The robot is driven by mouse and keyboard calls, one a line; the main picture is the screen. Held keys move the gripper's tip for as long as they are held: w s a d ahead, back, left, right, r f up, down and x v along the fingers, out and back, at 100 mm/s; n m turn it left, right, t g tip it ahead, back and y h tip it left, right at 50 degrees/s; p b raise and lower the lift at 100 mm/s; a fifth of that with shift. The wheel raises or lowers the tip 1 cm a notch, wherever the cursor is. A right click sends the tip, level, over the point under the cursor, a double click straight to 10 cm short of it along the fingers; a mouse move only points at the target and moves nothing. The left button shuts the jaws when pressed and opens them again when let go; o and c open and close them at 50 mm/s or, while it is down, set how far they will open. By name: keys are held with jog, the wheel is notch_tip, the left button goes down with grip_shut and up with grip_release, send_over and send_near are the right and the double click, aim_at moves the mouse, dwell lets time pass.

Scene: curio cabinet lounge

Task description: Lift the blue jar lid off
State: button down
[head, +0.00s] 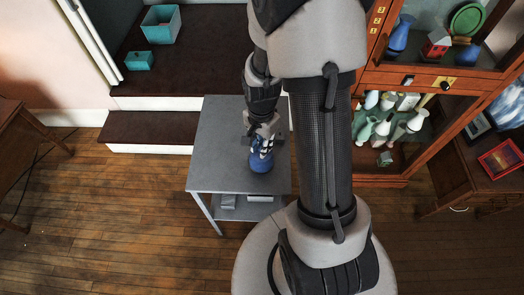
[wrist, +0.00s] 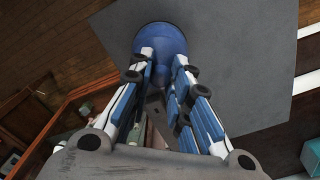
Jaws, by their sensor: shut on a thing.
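A blue jar (head: 260,164) stands on the grey table (head: 215,150), near its right side and partly behind my arm. My gripper (head: 263,142) is over its top, pointing down, with its fingers against the blue top. In the wrist view the rounded blue jar (wrist: 160,38) shows just beyond the fingertips (wrist: 163,58). My gripper is shut on the blue jar lid at the top. The fingers cover much of it, and I cannot make out a seam or gap between lid and jar.
The table top left of the jar is bare. A wooden display cabinet (head: 440,78) with several ornaments stands at the right. A dark step (head: 150,127) lies left of the table. Teal boxes (head: 160,24) rest on the platform behind.

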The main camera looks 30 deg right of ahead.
jog(key=shift+r+p, duration=0.65)
jog(key=shift+r, duration=0.1)
dwell(0.4)
jog(key=shift+r+p, duration=1.4)
jog(key=shift+r, duration=0.3)
